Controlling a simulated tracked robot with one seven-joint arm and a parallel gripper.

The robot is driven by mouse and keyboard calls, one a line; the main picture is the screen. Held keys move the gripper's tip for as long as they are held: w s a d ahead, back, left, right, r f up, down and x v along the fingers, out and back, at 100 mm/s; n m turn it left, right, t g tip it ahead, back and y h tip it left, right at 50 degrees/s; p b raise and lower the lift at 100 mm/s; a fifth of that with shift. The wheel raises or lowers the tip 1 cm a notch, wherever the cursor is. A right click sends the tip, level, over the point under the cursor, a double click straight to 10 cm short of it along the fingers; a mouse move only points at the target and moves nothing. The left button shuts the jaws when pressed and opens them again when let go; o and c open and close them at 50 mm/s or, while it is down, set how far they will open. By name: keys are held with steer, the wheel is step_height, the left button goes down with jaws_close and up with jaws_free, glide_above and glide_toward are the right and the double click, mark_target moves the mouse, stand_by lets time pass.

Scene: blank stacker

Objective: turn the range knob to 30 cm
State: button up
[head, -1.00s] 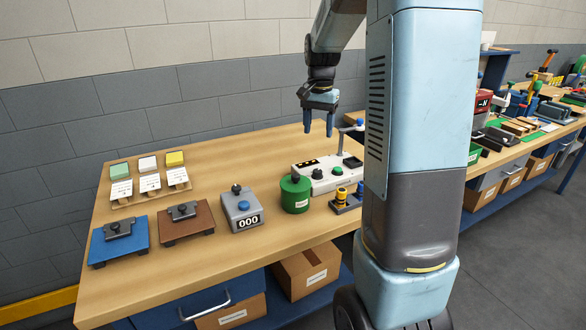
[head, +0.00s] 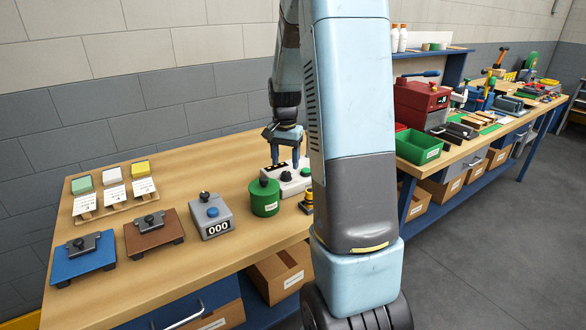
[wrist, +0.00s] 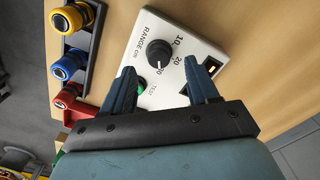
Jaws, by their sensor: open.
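The white range box (head: 293,188) stands on the bench, with my gripper (head: 285,164) just above it, pointing down. In the wrist view the box (wrist: 205,50) carries a round black knob (wrist: 159,52) labelled "RANGE CM". Marks 10 and 20 show beside the knob, and a third, partly obscured number sits below them. A white pointer line is at the knob's lower edge, near that third number. My gripper (wrist: 160,66) is open, its fingers either side of and a little below the knob in the picture. Contact cannot be told. A green button (wrist: 142,87) is partly hidden by the left finger.
A rack with yellow (wrist: 68,20), blue (wrist: 66,64) and red knobs stands beside the box. A green canister (head: 264,198) and a grey counter box (head: 211,216) stand to its left. The bench front (head: 190,265) is clear.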

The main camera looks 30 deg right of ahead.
mark_target(286, 172)
steer(key=shift+f, duration=2)
steer(key=c, duration=1)
